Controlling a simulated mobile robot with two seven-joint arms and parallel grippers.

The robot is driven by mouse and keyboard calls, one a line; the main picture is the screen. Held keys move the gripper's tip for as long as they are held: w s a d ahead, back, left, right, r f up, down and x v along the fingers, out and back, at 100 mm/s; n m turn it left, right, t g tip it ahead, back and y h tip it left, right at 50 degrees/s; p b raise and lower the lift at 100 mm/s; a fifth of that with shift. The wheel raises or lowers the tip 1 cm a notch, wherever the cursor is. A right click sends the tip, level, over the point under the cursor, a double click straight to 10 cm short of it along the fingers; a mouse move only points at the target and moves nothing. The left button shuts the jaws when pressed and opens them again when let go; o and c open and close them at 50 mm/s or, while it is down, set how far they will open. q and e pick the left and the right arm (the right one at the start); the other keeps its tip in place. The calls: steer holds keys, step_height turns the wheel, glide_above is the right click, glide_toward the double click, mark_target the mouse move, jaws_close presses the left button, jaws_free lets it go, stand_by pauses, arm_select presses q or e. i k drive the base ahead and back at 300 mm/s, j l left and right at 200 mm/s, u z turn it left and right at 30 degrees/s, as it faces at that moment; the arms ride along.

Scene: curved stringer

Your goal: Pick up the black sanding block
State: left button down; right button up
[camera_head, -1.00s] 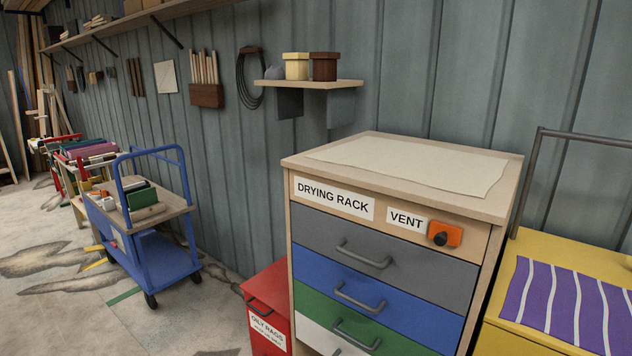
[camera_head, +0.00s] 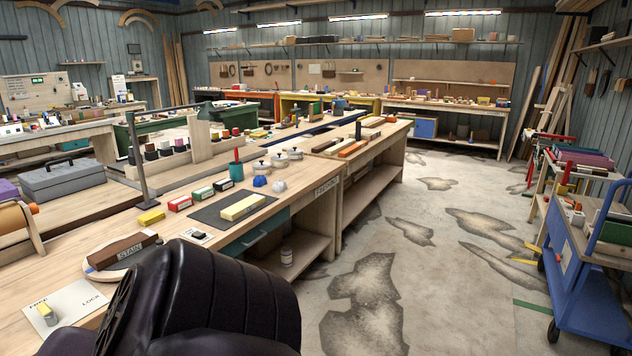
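A row of small blocks lies on the long workbench (camera_head: 120,215): a yellow block (camera_head: 151,217), a red one (camera_head: 180,203), a green one (camera_head: 203,193) and a dark one (camera_head: 223,185). A small black block (camera_head: 198,236) sits on a white card nearer the front. I cannot tell for sure which dark piece is the black sanding block. A dark part of my own arm (camera_head: 210,305) fills the bottom of the view and hides part of the bench's front. Neither gripper shows.
A dark mat (camera_head: 207,217) holds a pale yellow block (camera_head: 242,207). The stained floor (camera_head: 440,300) is open to the right, with a blue cart (camera_head: 588,270) beyond.

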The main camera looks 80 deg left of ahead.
mark_target(223, 184)
steer(key=u, duration=3.1)
steer(key=i+l, duration=0.45)
steer(key=i+l+u, duration=0.1)
steer(key=i+l, duration=0.35)
steer(key=i+l+u, duration=0.1)
steer(key=i+l, duration=0.75)
steer(key=l, duration=0.15)
steer(key=i+l+u, duration=0.1)
steer(key=i+l, duration=0.7)
steer(key=l, duration=0.25)
steer(key=u, duration=0.05)
